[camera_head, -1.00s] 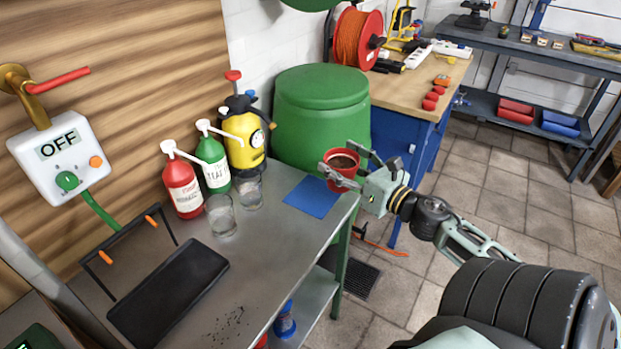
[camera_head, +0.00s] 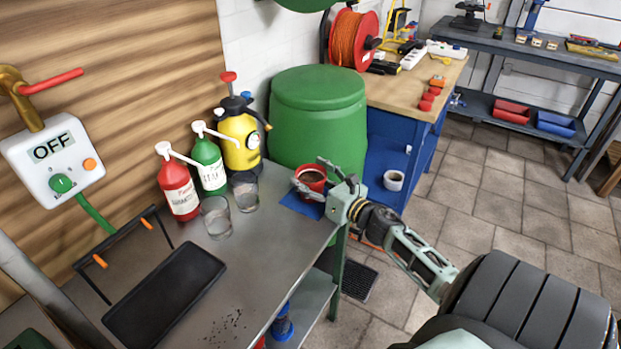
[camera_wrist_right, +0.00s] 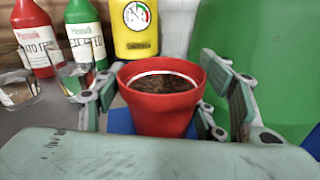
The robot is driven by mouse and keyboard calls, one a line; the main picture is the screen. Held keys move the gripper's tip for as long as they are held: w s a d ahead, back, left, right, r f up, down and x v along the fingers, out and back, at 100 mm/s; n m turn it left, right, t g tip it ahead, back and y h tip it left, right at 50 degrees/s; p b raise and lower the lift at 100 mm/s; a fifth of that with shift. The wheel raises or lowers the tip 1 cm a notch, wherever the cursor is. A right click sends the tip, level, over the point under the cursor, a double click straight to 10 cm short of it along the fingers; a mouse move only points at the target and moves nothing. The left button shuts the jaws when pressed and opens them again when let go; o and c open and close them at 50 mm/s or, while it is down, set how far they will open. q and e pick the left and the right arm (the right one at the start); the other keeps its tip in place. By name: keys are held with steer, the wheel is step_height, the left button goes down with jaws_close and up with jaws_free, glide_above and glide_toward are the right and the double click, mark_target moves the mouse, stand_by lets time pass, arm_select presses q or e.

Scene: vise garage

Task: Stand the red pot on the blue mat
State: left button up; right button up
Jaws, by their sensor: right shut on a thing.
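The red pot (camera_head: 311,180) is filled with dark soil and is upright. It also shows large in the right wrist view (camera_wrist_right: 160,112). My right gripper (camera_head: 318,182) is shut on the pot, with its fingers on either side of it. The blue mat (camera_head: 292,203) lies on the grey metal table near its far right corner. The pot is over the mat and hides part of it; I cannot tell whether its base touches the mat. In the right wrist view the mat (camera_wrist_right: 122,120) shows behind and beside the pot. My left gripper is not in view.
A large green bin (camera_head: 318,120) stands just behind the mat. Red (camera_head: 179,185) and green (camera_head: 209,160) pump bottles, a yellow sprayer (camera_head: 240,140) and two glasses (camera_head: 216,217) stand to the left. A black tray (camera_head: 165,295) lies at the front. The table middle is clear.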

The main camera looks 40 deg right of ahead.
steer(key=shift+r, duration=0.1)
steer(key=o, duration=1.3)
steer(key=s+b, duration=0.1)
steer(key=s, duration=1.1)
steer(key=shift+d+b, duration=0.2)
steer(key=shift+b, duration=0.1)
